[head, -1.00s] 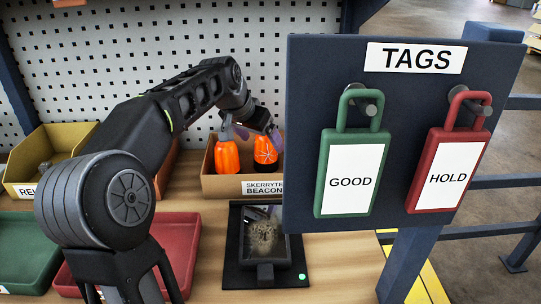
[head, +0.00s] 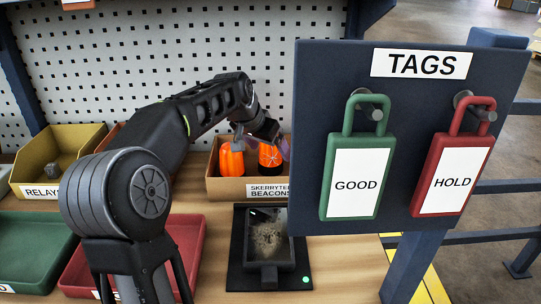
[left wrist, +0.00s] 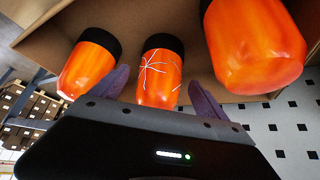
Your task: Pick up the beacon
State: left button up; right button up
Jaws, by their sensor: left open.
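Orange beacons with black ends are in the cardboard box labelled SKERRYTE BEACONS (head: 264,190). The head view shows a left beacon (head: 231,160) and a right beacon (head: 270,158), both partly covered by my gripper. My left gripper (head: 260,137) is at the box, over the beacons. In the left wrist view, the open fingers (left wrist: 162,92) are either side of a middle beacon (left wrist: 160,76) with white crack-like lines. I cannot tell whether they touch it. A plain beacon (left wrist: 87,68) is to the left and another (left wrist: 252,45) to the right. My right gripper is out of view.
A dark board headed TAGS (head: 310,140) stands close on the right, with a green GOOD tag (head: 357,180) and a red HOLD tag (head: 457,175). A black inspection stand (head: 240,262) is before the box. Yellow (head: 45,150), green (head: 35,250) and red (head: 190,235) bins stand left.

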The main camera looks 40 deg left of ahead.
aim_at(273, 154)
pick_arm(q)
jog(key=x, duration=0.4)
jog(key=shift+w+f, duration=0.1)
jog(key=shift+f, duration=0.05)
dwell(0.4)
jog(key=c, duration=1.7)
